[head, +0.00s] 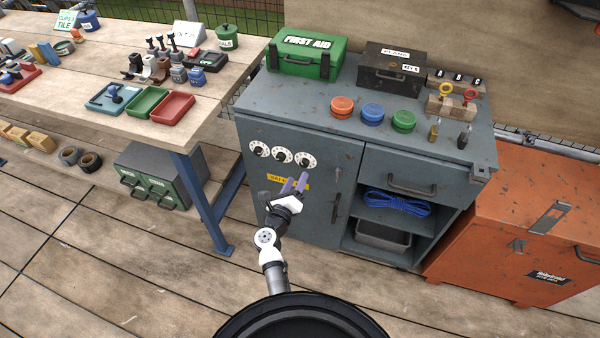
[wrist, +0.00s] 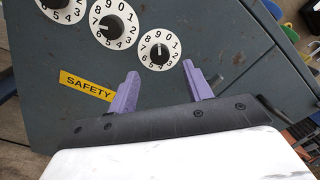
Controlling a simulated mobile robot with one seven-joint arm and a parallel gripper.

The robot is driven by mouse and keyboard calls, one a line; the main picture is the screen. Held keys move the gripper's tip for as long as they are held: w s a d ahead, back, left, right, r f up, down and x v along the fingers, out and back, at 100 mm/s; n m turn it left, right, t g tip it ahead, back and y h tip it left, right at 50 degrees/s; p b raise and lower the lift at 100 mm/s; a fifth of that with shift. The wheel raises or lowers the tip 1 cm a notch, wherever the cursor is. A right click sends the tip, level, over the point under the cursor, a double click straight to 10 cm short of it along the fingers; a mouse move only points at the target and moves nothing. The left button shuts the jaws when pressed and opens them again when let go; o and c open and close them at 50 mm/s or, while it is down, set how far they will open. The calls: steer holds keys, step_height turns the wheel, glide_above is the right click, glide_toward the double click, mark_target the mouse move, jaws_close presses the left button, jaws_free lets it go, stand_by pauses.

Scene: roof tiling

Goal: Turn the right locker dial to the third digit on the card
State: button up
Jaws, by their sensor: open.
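Three white dials with black knobs sit in a row on the grey locker door (head: 318,205). The right dial (head: 304,160) is also in the wrist view (wrist: 159,49), with its digit ring showing. A pale mark on its knob points roughly upward, near 9 or 0; I cannot tell the exact digit. The middle dial (head: 281,155) and left dial (head: 258,148) are beside it. My gripper (head: 295,181) is open and empty, just below the right dial. In the wrist view its purple fingertips (wrist: 160,70) straddle the space under the dial, apart from it. I see no readable digit card.
A yellow SAFETY label (wrist: 87,86) is on the door below the dials. A door handle (head: 336,207) is to the right of my gripper. The cabinet top holds a green first aid box (head: 306,55) and coloured caps. A wooden table (head: 215,100) stands at left, an orange chest (head: 510,220) at right.

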steer(key=b+v, duration=0.1)
steer(key=v, duration=0.7)
steer(key=shift+s, duration=0.25)
steer(key=shift+a, duration=0.1)
